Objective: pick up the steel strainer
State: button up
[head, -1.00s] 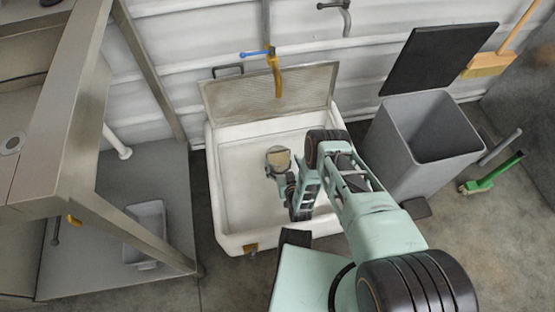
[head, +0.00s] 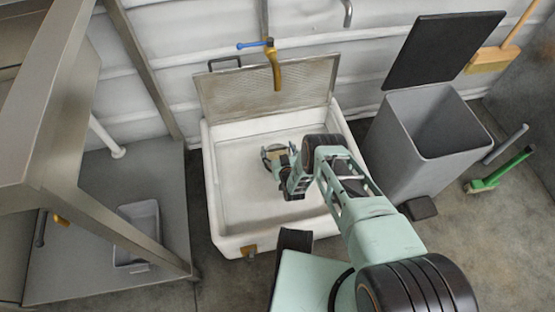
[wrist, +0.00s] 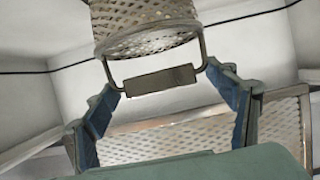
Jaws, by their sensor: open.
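The steel strainer (wrist: 145,22) is a mesh basket with a wire handle and a grey grip bar (wrist: 160,80), seen at the top middle of the wrist view. In the head view the strainer (head: 272,153) is small and partly hidden by my gripper (head: 279,158), inside the white hopper (head: 229,201). In the wrist view my gripper (wrist: 168,86) is open, with one blue-padded finger on each side of the grip bar. A gap seems to show between the bar and the fingers; contact cannot be told.
The hopper's mesh lid (head: 300,88) stands open against the wall, under a yellow tap (head: 273,70). A grey bin (head: 400,150) with its lid up is at the right. A steel table (head: 110,232) with a grey tub (head: 136,240) below is at the left.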

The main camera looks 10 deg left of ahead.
jog(key=shift+r, duration=0.1)
jog(key=c, duration=1.7)
jog(key=shift+r, duration=0.1)
